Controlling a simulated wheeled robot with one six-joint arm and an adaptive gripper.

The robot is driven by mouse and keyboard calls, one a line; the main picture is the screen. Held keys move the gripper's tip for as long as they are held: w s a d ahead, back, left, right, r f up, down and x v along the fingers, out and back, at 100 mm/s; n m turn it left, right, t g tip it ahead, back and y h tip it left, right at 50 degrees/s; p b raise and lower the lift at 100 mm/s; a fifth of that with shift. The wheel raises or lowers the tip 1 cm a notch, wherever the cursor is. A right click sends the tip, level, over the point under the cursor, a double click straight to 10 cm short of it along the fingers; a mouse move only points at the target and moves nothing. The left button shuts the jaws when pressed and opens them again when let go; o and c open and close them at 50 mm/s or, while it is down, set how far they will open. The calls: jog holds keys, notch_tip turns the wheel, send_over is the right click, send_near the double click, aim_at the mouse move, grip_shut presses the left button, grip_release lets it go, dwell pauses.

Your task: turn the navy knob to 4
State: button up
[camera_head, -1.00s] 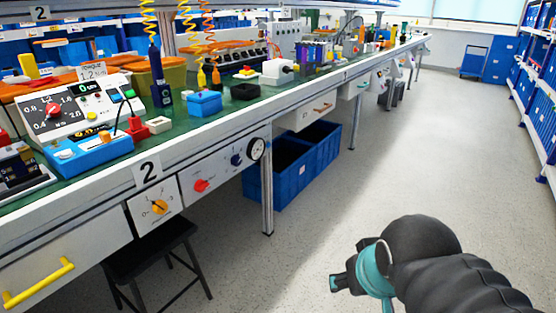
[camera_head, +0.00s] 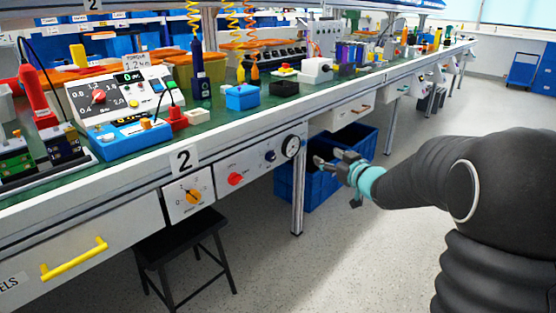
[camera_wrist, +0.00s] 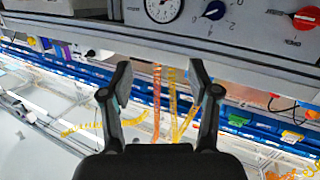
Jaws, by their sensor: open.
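The navy knob (camera_head: 270,156) is on the panel at the bench front, between a red knob and a round gauge. In the wrist view the navy knob (camera_wrist: 214,11) is at the top edge, right of centre, partly cut off. My gripper (camera_head: 327,160) is in front of and to the right of the panel in the head view. In the wrist view my gripper (camera_wrist: 160,76) shows two fingers spread apart with nothing between them. It is apart from the knob.
A red knob (camera_head: 235,179), a yellow knob (camera_head: 194,196) and a white gauge (camera_head: 291,146) are on the same bench front. Blue bins (camera_head: 300,185) stand under the bench behind my gripper. A black stool (camera_head: 180,238) stands below the yellow knob.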

aim_at(273, 158)
jog(key=a+f+n+g+y, duration=0.3)
jog(key=a+f+y, duration=0.2)
jog(key=f+y, duration=0.1)
jog(key=x, duration=1.4)
jog(key=shift+d, duration=0.15)
jog(key=shift+c, duration=0.2)
jog(key=c, duration=1.1)
